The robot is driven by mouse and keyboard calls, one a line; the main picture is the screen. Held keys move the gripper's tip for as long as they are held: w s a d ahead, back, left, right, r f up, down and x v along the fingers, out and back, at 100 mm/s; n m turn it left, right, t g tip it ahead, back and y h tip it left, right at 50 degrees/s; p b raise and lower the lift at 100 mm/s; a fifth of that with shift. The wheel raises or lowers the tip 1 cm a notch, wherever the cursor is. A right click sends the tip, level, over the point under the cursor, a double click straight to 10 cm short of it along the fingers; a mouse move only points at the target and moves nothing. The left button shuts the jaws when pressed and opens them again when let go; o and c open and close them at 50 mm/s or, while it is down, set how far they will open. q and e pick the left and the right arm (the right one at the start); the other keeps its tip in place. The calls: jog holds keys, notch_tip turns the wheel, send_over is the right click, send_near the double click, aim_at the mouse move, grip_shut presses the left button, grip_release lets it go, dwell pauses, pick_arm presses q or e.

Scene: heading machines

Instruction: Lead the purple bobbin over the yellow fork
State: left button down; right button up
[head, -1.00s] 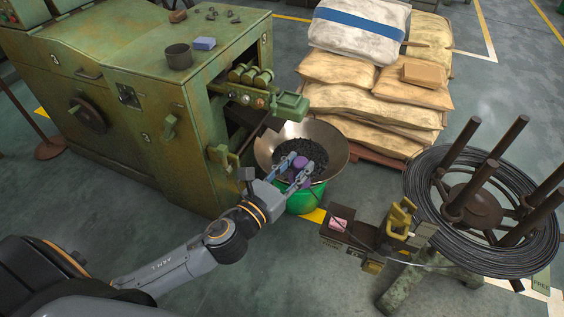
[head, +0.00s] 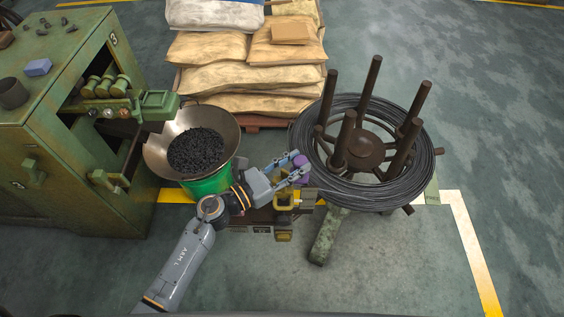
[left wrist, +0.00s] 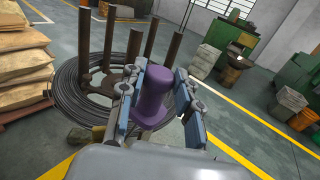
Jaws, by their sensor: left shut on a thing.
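The purple bobbin (head: 301,162) is between the fingers of my left gripper (head: 294,171). In the left wrist view the bobbin (left wrist: 153,98) stands roughly upright, with a blue-padded finger on each side of the left gripper (left wrist: 155,110). The gripper is shut on it. The yellow fork (head: 285,200) sits on a dark box stand just below the gripper in the head view, partly covered by my arm and hand. The bobbin appears slightly up and right of the fork; its height above it is hard to tell. My right gripper is not in view.
A reel of dark wire (head: 408,186) with upright brown posts stands close right of the bobbin. A wide bowl of dark pieces (head: 157,153) on a green bucket is left. The green machine (head: 75,150) is far left; stacked sacks (head: 225,78) are behind. Floor at right is open.

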pick_arm(q)
jog(key=w+a+b, duration=0.6)
jog(key=w+a, duration=0.2)
jog(key=a, duration=0.3)
jog(key=shift+w+f+b, duration=0.2)
jog(key=shift+f+b, duration=0.1)
jog(key=shift+f, duration=0.15)
jog(key=shift+a, duration=0.1)
dwell(0.7)
